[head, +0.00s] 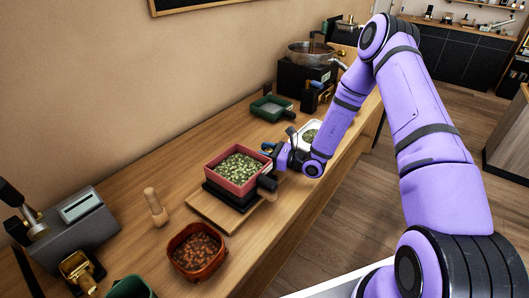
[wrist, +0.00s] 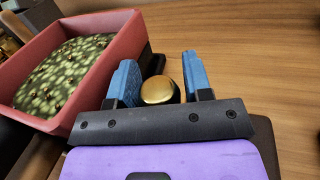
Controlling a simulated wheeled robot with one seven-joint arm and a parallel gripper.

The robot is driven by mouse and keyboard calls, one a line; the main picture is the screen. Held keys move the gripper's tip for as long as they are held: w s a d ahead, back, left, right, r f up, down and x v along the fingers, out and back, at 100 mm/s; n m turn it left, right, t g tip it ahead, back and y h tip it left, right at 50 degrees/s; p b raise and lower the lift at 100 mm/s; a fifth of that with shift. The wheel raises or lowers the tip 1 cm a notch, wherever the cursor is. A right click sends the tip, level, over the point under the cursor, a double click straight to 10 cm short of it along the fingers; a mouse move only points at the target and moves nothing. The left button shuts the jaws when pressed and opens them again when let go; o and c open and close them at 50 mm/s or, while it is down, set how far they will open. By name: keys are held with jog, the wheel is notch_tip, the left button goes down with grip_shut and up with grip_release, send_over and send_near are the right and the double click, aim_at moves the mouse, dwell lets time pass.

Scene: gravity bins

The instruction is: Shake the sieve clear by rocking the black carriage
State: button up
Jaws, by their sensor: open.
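The sieve (head: 238,168) is a pinkish-red square tray filled with mottled green pieces. It sits on the black carriage (head: 230,196), which rests on a wooden board. In the wrist view the sieve (wrist: 83,100) fills the left side, with a few small gold bits on the green fill. My gripper (head: 268,149) is beside the sieve's far right side. In the wrist view its blue fingers (wrist: 160,60) are apart, with a round gold-capped knob (wrist: 157,90) between them. I cannot tell whether they touch it. A black handle (head: 267,184) sticks out at the sieve's right corner.
A brown-red bin of dark pieces (head: 197,250) stands in front, with a wooden peg (head: 155,206) to its left. Bare tabletop (wrist: 255,65) is right of the fingers in the wrist view.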

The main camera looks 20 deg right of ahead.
aim_at(263, 161)
grip_shut()
jog(key=shift+s+a, duration=0.75)
jog(key=shift+a, duration=0.2)
jog(key=shift+s+a, duration=0.7)
jog(key=shift+a, duration=0.25)
grip_release()
jog(key=shift+a, duration=0.1)
jog(key=shift+s, duration=0.1)
jog(key=v, duration=1)
jog(key=shift+s+d, duration=0.15)
jog(key=shift+d, duration=0.2)
